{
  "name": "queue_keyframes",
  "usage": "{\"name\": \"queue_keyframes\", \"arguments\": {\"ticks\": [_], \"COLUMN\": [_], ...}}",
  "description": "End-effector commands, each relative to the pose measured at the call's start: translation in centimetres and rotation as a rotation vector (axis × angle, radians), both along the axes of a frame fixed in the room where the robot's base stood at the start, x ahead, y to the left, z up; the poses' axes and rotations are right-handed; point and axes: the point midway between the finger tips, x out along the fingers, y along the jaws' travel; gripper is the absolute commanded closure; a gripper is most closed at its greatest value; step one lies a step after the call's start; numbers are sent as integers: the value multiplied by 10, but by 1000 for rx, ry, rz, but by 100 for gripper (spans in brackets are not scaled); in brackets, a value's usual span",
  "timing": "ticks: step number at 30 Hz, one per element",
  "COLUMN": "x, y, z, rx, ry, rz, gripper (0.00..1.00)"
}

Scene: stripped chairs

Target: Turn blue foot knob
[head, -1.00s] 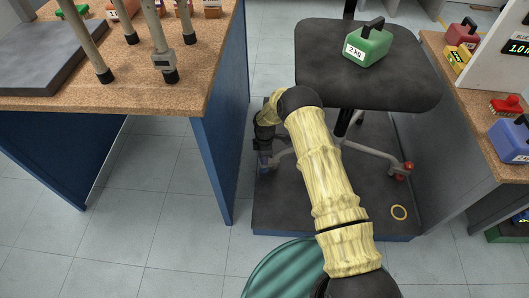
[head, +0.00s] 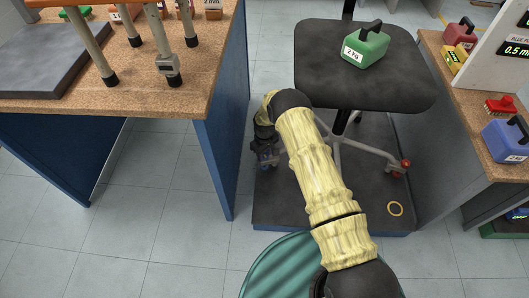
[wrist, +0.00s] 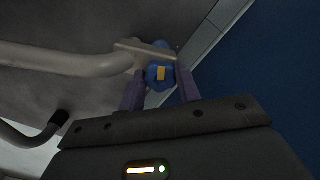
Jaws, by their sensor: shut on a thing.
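The blue foot knob (wrist: 160,75) is in the wrist view, under the end of a pale chair leg (wrist: 70,60), with a small yellow mark on it. My gripper (wrist: 160,88) has its two purple fingers on either side of the knob and is shut on it. In the head view my gripper (head: 266,158) is low at the platform's left side, beside the workbench panel. The knob is mostly hidden there by my gripper and arm. The chair (head: 365,75) stands on the dark platform (head: 330,210).
A green 2 kg weight (head: 365,48) sits on the chair seat. A display (head: 515,50) at the right reads about 0.5, its edge cut off. A red knob (head: 404,164) is on another leg. The workbench's blue panel (head: 218,150) is close on the left.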

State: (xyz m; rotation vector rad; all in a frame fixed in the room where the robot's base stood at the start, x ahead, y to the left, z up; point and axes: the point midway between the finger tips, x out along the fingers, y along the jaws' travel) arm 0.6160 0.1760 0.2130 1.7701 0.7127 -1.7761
Motion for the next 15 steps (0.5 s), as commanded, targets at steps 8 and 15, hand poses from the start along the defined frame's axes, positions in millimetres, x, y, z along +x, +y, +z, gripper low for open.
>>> {"name": "queue_keyframes", "arguments": {"ticks": [8, 15], "x": [0, 1], "y": [8, 8], "z": [1, 1], "rx": [11, 12], "ry": [-4, -6], "rz": [-244, -400], "gripper": [90, 90]}}
